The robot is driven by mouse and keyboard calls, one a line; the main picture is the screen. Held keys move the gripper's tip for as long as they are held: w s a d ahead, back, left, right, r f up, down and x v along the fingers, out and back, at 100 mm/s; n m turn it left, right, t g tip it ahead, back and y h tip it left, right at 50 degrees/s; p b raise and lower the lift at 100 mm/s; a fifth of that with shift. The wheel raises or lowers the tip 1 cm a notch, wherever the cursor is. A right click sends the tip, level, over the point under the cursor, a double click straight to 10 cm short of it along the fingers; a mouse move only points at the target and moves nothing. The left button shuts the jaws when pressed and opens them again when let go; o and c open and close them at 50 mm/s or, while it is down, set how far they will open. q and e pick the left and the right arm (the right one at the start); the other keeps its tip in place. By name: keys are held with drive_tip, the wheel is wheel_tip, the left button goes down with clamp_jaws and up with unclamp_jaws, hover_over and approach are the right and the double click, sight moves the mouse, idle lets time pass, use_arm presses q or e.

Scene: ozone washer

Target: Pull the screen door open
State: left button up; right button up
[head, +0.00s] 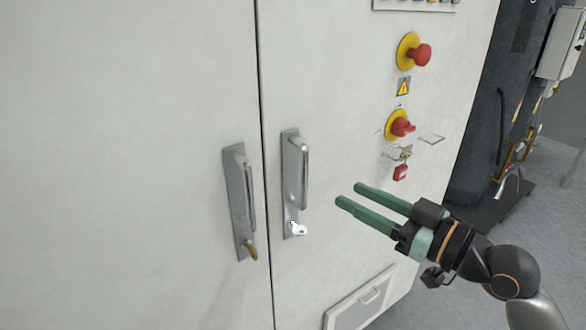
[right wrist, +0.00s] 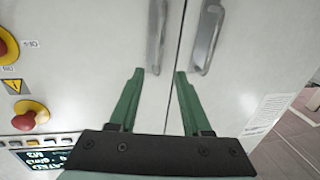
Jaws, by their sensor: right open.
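A white cabinet has two tall doors, both shut, with a narrow dark seam between them. The right door (head: 340,80) carries a silver handle (head: 296,180) with a key in the lock below it. This handle also shows in the right wrist view (right wrist: 155,35). The left door (head: 130,130) has a similar silver handle (head: 242,200), also in the right wrist view (right wrist: 207,38). My right gripper (head: 349,194), with green fingers, is open and empty. It is to the right of the right door's handle, apart from it. My left gripper is not in view.
The right door also bears a red emergency button (head: 420,55), a red rotary switch (head: 402,127) and a red padlock (head: 400,173). A dark display (right wrist: 40,155) shows in the right wrist view. A low vent panel (head: 358,302) sits below. Grey floor lies at right.

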sight(304, 171)
drive_tip(key=shift+p+x, duration=1.35)
drive_tip(key=shift+x, duration=4.7)
drive_tip(key=shift+c, duration=0.2)
clamp_jaws()
